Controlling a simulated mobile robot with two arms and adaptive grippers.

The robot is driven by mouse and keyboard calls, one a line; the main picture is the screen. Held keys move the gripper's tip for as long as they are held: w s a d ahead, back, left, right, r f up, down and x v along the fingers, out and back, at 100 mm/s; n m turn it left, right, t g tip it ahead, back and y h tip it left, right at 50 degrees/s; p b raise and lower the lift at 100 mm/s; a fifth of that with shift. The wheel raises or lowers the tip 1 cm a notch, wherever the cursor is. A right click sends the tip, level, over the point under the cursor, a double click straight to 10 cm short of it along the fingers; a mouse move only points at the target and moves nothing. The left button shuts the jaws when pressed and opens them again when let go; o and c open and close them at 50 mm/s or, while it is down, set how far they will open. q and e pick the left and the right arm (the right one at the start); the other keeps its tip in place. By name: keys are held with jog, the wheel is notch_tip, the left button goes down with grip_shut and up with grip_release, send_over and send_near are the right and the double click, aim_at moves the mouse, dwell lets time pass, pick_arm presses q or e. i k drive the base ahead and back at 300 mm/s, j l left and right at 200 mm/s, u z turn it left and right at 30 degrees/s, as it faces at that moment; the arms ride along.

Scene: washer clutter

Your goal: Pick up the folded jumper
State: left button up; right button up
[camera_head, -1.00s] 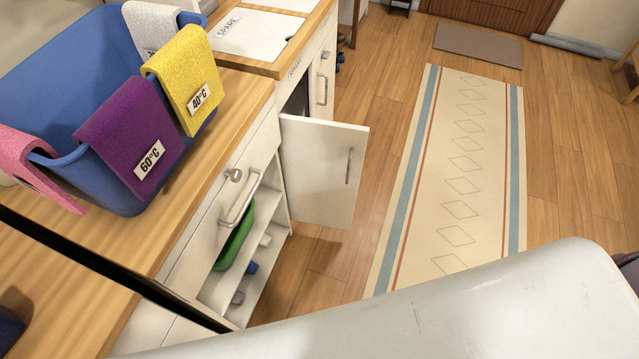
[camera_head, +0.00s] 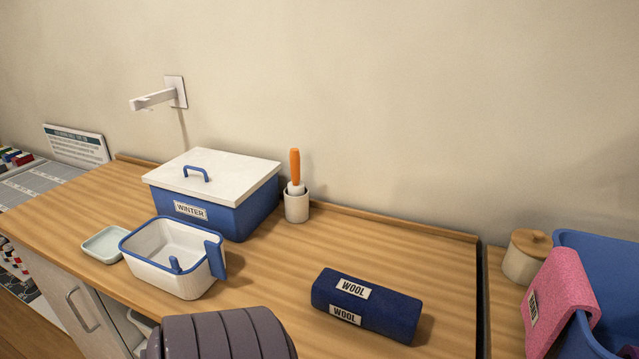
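A dark blue folded bundle (camera_head: 366,305), which looks like the folded jumper, lies on the wooden counter right of centre. It carries two white labels reading WOOL, one on top and one on its front side. It lies clear of the other things, with bare wood around it. Neither of my grippers shows in this view, so I cannot see their place or state.
A blue WINTER box (camera_head: 211,196) with a white lid, a white blue-rimmed basin (camera_head: 172,258), a small dish (camera_head: 103,244) and a pot (camera_head: 296,207) with an orange-handled tool stand left. A lidded jar (camera_head: 524,258), a pink cloth (camera_head: 556,300) and a blue basket (camera_head: 597,250) stand right.

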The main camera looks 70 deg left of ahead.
aim_at(395, 316)
jog(key=j+u, duration=0.1)
jog(key=u, duration=0.35)
jog(key=j+u, duration=0.15)
jog(key=u, duration=0.35)
jog(key=j+u, duration=0.15)
jog(key=u, duration=0.3)
jog(key=k+j, duration=0.1)
jog(key=j, duration=0.35)
jog(key=k+j, duration=0.1)
jog(key=j, duration=0.35)
jog(key=j+z, duration=0.1)
jog(key=j, duration=0.4)
jog(key=k+j, duration=0.2)
jog(key=j, duration=0.25)
